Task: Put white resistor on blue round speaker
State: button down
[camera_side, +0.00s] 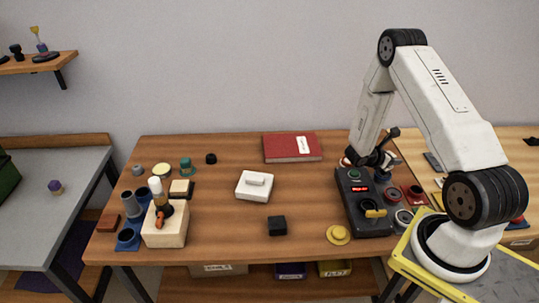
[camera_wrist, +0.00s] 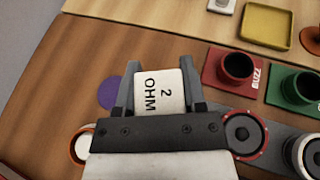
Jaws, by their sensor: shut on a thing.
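The white resistor (camera_wrist: 148,102), a pale block marked "2 OHM", is between the two fingers of my gripper (camera_wrist: 160,82) in the wrist view. In the side view my gripper (camera_side: 376,160) is over the right part of the wooden table, just behind the black control box; the resistor cannot be made out there. A flat purple-blue disc (camera_wrist: 107,93) lies on the wood left of the resistor, partly covered by the left finger. I cannot tell whether it is the blue round speaker. A gap separates the resistor and the disc in the picture.
The black control box (camera_side: 352,205) stands below my gripper in the side view. In the wrist view, a red block marked "BUZZ" (camera_wrist: 212,85), a green block (camera_wrist: 278,98) and a red-rimmed round part (camera_wrist: 245,132) crowd the right. Bare wood lies at upper left.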

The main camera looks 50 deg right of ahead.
jog(key=shift+f, duration=0.15)
jog(key=shift+c, duration=0.8)
grip_release()
jog(key=shift+w+a+r, duration=0.1)
jog(key=shift+a+r, duration=0.05)
jog(key=shift+r, duration=0.1)
jog(key=v, duration=1.1)
jog(key=shift+a, duration=0.3)
jog(key=shift+w+r, duration=0.1)
